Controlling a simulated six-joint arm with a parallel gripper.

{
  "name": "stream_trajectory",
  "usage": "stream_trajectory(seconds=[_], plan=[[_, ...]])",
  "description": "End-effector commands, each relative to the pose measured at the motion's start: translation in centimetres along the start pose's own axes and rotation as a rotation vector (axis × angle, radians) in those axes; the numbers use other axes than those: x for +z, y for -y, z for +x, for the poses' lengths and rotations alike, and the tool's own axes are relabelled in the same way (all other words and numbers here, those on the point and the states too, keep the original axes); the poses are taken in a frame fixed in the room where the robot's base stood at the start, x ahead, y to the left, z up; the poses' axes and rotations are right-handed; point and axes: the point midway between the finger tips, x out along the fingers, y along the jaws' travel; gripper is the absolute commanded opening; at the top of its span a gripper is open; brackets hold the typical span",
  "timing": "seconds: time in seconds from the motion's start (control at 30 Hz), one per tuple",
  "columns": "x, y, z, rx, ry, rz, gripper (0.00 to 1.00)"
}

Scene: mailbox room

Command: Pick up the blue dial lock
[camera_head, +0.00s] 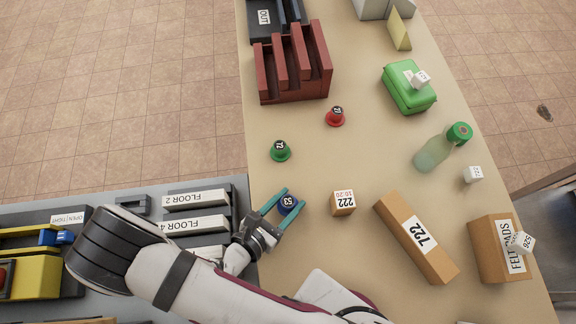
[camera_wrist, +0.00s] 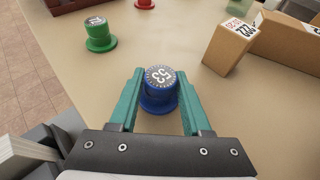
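The blue dial lock (camera_head: 288,203) stands upright on the tan table, its grey numbered top reading 53 in the wrist view (camera_wrist: 159,92). My gripper (camera_head: 288,202) has its two teal fingers on either side of the lock, low over the table. In the wrist view my gripper (camera_wrist: 160,100) is open, with the lock between the fingers near their tips. A narrow gap shows on the left of the lock; on the right the finger is very near, and I cannot tell whether it touches.
A green dial lock (camera_head: 280,151) and a red one (camera_head: 335,116) stand farther back. A green bottle (camera_head: 436,152) is beyond.

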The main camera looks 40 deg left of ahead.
Motion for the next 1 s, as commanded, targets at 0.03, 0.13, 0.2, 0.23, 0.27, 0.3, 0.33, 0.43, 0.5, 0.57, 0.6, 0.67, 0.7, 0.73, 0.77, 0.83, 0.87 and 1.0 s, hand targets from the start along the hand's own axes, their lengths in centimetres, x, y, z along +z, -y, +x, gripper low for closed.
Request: stream_trajectory(seconds=[0.03, 0.13, 0.2, 0.23, 0.27, 0.3, 0.33, 0.43, 0.5, 0.57, 0.6, 0.67, 0.7, 0.73, 0.77, 0.83, 0.87, 1.0], plan=[[0.0, 0.0, 0.0, 0.000, 0.000, 0.000, 0.37], [0.0, 0.0, 0.0, 0.000, 0.000, 0.000, 0.19], [0.0, 0.0, 0.0, 0.000, 0.000, 0.000, 0.07], [0.0, 0.0, 0.0, 0.000, 0.000, 0.000, 0.01], [0.0, 0.0, 0.0, 0.000, 0.000, 0.000, 0.00], [0.0, 0.0, 0.0, 0.000, 0.000, 0.000, 0.00], [0.0, 0.0, 0.0, 0.000, 0.000, 0.000, 0.00], [0.0, 0.0, 0.0, 0.000, 0.000, 0.001, 0.00], [0.0, 0.0, 0.0, 0.000, 0.000, 0.001, 0.00], [0.1, 0.0, -0.1, 0.000, 0.000, 0.001, 0.00], [0.4, -0.1, -0.2, 0.000, 0.000, 0.002, 0.00], [1.0, -0.1, -0.4, 0.001, 0.000, 0.003, 0.00], [1.7, -0.1, -0.7, 0.002, -0.001, 0.003, 0.00], [2.3, -0.1, -1.0, 0.002, -0.001, 0.005, 0.00], [3.0, -0.1, -1.3, 0.002, -0.001, 0.005, 0.00], [4.8, -0.1, -2.0, 0.002, -0.001, 0.007, 0.00], [5.6, -0.1, -2.4, 0.002, -0.001, 0.008, 0.00], [8.3, -0.1, -3.3, 0.001, -0.002, 0.006, 0.00]])
